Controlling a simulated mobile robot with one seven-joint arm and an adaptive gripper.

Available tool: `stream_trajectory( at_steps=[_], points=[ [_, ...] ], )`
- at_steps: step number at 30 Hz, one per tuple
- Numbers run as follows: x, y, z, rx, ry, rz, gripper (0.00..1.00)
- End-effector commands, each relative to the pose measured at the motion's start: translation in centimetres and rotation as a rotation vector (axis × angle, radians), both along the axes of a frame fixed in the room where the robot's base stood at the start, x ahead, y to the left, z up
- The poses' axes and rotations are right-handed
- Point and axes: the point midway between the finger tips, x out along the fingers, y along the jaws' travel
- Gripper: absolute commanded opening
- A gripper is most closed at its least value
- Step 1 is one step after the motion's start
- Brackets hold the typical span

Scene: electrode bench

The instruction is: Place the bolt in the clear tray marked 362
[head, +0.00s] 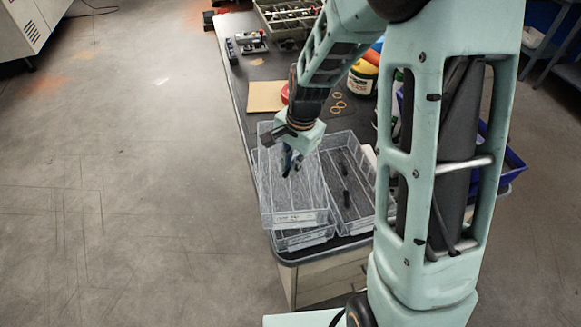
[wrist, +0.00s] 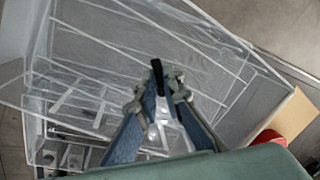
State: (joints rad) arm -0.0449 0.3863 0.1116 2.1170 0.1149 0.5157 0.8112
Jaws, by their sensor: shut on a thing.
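My gripper (head: 291,165) is over the upper clear tray (head: 288,217), with its fingers pointing down. In the wrist view my gripper (wrist: 167,82) is shut on a small dark and metallic piece, taken as the bolt (wrist: 157,72); the fingers hide most of it. The upper clear tray has a white label on its front, too small to read surely. It sits askew on another clear tray (head: 303,241). In the wrist view the ribbed clear tray (wrist: 95,48) spreads beneath the fingers. I cannot tell whether the piece touches its floor.
A second clear tray (head: 362,224) at the right holds dark slim parts (head: 345,197). Behind are a tan pad (head: 265,97), a red round thing (head: 285,93), a yellow-and-green tub (head: 362,80) and a parts box (head: 262,8). A blue bin (head: 513,160) stands right. Open floor lies left.

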Motion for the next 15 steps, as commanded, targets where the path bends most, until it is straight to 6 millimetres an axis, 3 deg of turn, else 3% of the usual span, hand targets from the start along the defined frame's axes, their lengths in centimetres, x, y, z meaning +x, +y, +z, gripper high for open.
stream_trajectory(
  at_steps=[3, 15],
  points=[
    [-0.03, 0.0, -0.99, 0.0, 0.0, 0.0, 0.0],
    [0.0, -0.04, -1.53, 0.0, -0.002, 0.001, 0.0]
  ],
)
